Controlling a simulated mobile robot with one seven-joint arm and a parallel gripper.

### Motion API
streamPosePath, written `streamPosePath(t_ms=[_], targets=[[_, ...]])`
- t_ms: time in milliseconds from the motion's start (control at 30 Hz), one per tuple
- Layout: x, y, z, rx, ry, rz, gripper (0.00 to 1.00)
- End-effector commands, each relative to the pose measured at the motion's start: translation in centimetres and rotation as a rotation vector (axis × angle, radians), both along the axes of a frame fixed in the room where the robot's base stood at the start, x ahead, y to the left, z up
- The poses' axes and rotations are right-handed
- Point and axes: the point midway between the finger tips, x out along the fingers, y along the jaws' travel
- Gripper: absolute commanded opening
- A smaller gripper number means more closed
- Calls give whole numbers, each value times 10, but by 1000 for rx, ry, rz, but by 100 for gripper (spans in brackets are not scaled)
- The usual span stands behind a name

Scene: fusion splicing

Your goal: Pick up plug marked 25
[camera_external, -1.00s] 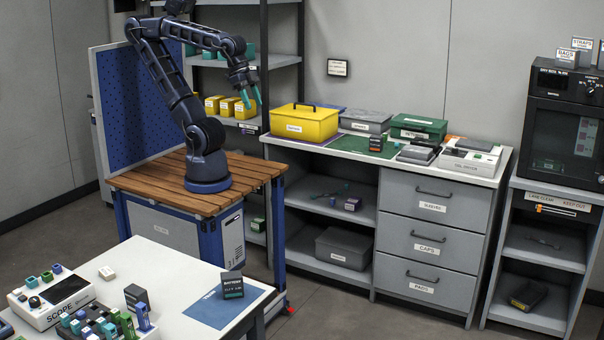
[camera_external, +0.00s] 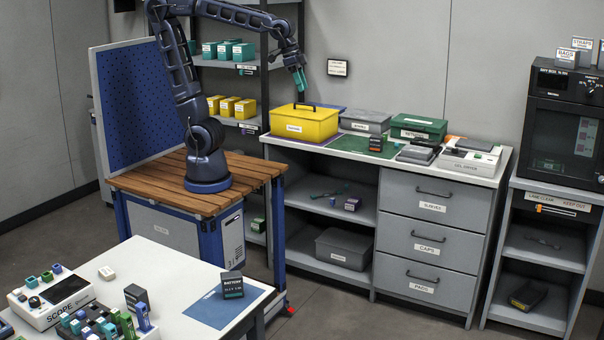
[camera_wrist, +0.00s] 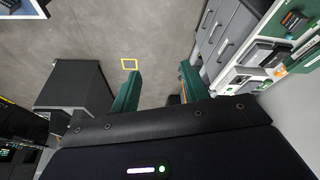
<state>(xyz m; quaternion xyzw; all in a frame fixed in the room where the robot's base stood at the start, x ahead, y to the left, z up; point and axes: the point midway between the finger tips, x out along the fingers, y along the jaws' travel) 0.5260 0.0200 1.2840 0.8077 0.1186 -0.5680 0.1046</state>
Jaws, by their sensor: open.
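No marking 25 can be read in either view. In the external view, several small blue, green and teal plug-like blocks stand in a dark rack (camera_external: 82,327) on the white table at the lower left. More small coloured blocks (camera_external: 45,277) sit on the box labelled SCOPE (camera_external: 65,296). My gripper (camera_external: 300,81) hangs above the back counter, over the yellow box, far from the white table. In the wrist view, my gripper (camera_wrist: 160,72) shows two green fingers spread apart with nothing between them.
The yellow box (camera_external: 304,124) with a handle stands on the counter below my gripper. A grey case (camera_external: 364,122) and a green case (camera_external: 419,128) stand beside it. A dark battery block (camera_external: 232,287) stands on a blue mat (camera_external: 208,311) on the white table. Open floor lies between.

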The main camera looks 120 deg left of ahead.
Motion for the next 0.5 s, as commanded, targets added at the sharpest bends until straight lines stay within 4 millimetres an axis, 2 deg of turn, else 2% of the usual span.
streamPosePath(t_ms=[33,200,367,500], targets=[[13,14,1,-4,7,30,45],[53,61,4,-15,23,122,45],[86,110,1,-26,36,209,45],[111,158,-5,-35,47,285,45]])
